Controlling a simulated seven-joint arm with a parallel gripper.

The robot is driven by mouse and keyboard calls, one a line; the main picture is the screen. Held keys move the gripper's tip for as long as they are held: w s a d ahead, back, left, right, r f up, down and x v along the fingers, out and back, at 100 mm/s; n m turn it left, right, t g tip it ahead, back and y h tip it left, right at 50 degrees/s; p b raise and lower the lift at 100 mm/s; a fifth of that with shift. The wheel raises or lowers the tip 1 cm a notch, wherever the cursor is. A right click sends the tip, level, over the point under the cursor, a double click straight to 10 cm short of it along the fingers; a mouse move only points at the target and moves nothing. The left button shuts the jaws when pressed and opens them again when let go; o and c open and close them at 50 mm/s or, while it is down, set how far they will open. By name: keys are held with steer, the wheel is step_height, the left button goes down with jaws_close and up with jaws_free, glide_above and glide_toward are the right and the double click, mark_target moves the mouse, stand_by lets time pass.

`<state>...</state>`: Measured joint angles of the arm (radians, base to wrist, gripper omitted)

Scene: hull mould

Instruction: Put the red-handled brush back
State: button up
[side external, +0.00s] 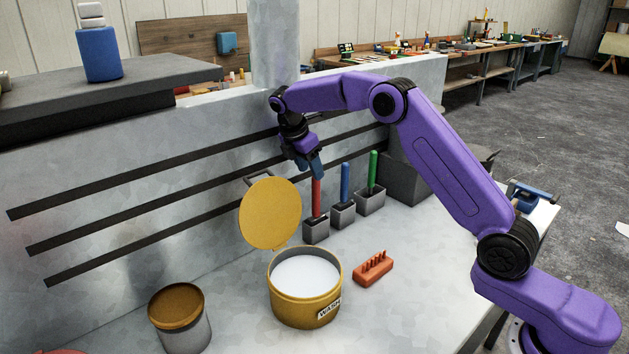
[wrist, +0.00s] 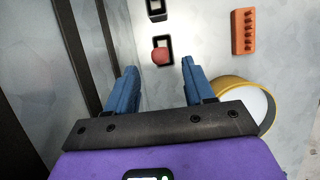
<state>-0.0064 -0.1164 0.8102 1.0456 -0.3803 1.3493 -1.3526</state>
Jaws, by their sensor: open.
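The red-handled brush (side external: 316,197) stands upright in a small grey holder (side external: 316,232), the nearest of three in a row. Its bristle end is hidden inside the holder. In the wrist view the round red handle top (wrist: 160,56) shows in the dark holder opening, a little beyond the fingertips and roughly centred between them. My gripper (side external: 313,170) is just above or around the top of the handle in the side view. Its blue fingers are apart in the wrist view (wrist: 160,72), with nothing seen held between them.
A blue-handled brush (side external: 345,181) and a green-handled brush (side external: 373,170) stand in holders beside it. A yellow wash pot (side external: 305,308) with raised lid (side external: 270,213) is in front. A slotted metal wall rises behind.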

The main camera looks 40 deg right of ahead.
steer(key=s+a+r+m+t+y, duration=0.1)
steer(key=s+a+r, duration=0.4)
steer(key=s+a, duration=0.45)
steer(key=s+a+m+y, duration=0.15)
steer(key=s+a, duration=0.25)
steer(key=s, duration=0.8)
steer(key=s+d+f+m, duration=0.1)
steer(key=s+d, duration=0.1)
steer(key=s, duration=0.6)
steer(key=s+d+f+m+y, duration=0.1)
steer(key=s+d+f, duration=0.1)
steer(key=s, duration=0.6)
steer(key=s+d+f+m+y, duration=0.1)
steer(key=s+d, duration=0.2)
steer(key=s, duration=0.5)
steer(key=shift+s+f+g, duration=0.3)
steer(key=shift+s+g, duration=0.05)
steer(key=shift+g, duration=0.05)
